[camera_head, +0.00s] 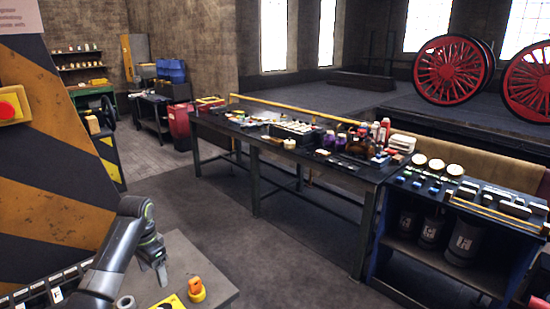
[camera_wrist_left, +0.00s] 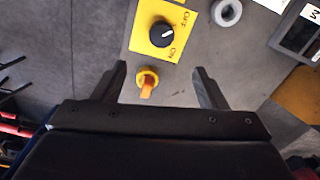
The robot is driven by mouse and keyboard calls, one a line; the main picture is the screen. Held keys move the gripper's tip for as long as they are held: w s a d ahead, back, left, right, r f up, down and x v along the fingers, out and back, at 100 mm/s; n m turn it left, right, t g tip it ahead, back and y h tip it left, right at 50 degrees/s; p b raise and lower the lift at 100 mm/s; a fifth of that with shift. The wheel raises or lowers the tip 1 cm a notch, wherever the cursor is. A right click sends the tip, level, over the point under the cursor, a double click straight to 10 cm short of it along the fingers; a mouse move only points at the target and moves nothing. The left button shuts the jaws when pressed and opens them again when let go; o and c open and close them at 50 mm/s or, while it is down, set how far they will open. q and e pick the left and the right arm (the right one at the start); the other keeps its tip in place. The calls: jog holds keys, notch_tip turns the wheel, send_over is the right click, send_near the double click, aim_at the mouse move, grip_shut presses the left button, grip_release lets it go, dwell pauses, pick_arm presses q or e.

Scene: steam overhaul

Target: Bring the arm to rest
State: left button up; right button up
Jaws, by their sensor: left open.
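My left gripper (camera_head: 157,272) comes in from the lower left of the head view, above the near grey table (camera_head: 211,264). In the left wrist view the left gripper (camera_wrist_left: 160,80) has its two fingers spread wide with nothing held between them. Beyond and between the fingertips is an orange and yellow knob (camera_wrist_left: 147,82), which stands on the table in the head view (camera_head: 196,289). A yellow plate with a black ON/OFF dial (camera_wrist_left: 162,34) lies beside it. My right gripper is in neither view.
A striped black and yellow panel (camera_head: 50,140) with a red button (camera_head: 8,109) rises at the left. A long workbench (camera_head: 300,155) crowded with parts stands across the aisle. A cart (camera_head: 455,215) with gauges and canisters is at the right. The floor (camera_head: 290,250) between is clear.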

pick_arm(q)
jog(key=s+d+f+n+t, duration=0.1)
jog(key=s+d+f, duration=0.1)
jog(key=s+f, duration=0.65)
jog(key=s+d+f+n+t, duration=0.1)
jog(key=s+d+f, duration=0.2)
jog(key=s+f, duration=0.55)
jog(key=s+d+r+n+t+y, duration=0.1)
jog(key=s+r+n, duration=0.15)
jog(key=s, duration=0.75)
jog(key=s+d+r+n+y, duration=0.15)
jog(key=s+r, duration=0.25)
jog(key=s, duration=0.7)
notch_tip(320, 180, down, 30)
jog(key=a+h+b, duration=0.1)
jog(key=a+b, duration=0.1)
jog(key=b, duration=0.3)
jog(key=s+f+g+b, duration=0.1)
jog(key=s+f+b, duration=0.1)
jog(key=s+f, duration=0.5)
jog(key=s+d+f+g+b, duration=0.1)
jog(key=s+f+b, duration=0.1)
jog(key=s+f, duration=0.6)
notch_tip(320, 180, down, 5)
jog(key=shift+d+f+h+b, duration=0.1)
jog(key=shift+d+h+b, duration=0.15)
jog(key=shift+h+b, duration=0.1)
